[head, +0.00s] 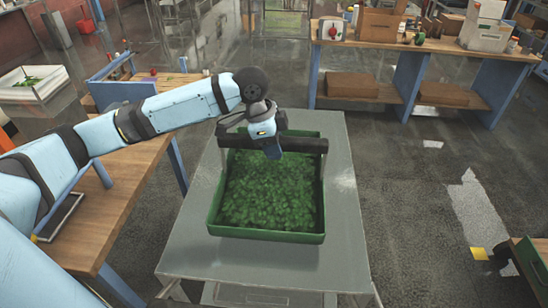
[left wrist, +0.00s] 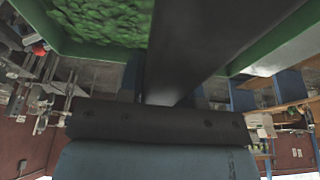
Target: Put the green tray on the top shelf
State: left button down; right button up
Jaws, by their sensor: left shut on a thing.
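The green tray (head: 265,237) sits on a grey metal table in the head view, filled with green leafy material. A dark bar handle (head: 305,144) spans its far part. My left gripper (head: 272,148) is at this handle, shut on it near its middle. In the left wrist view the dark handle (left wrist: 195,45) runs close to the camera, with the green tray's rim (left wrist: 275,45) beside it. The fingertips are mostly hidden. My right gripper is not in view.
The grey table (head: 345,215) has bare room around the tray. A wooden workbench (head: 115,205) stands on the left. A shelf unit (head: 440,45) with a wooden top holding boxes stands at the back right. A white bin (head: 35,92) is at the far left.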

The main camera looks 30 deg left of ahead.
pick_arm(q)
jog(key=shift+f, duration=2.05)
jog(key=c, duration=0.8)
grip_release()
jog(key=shift+f, duration=0.1)
jog(key=v, duration=1.2)
jog(key=shift+s, duration=0.1)
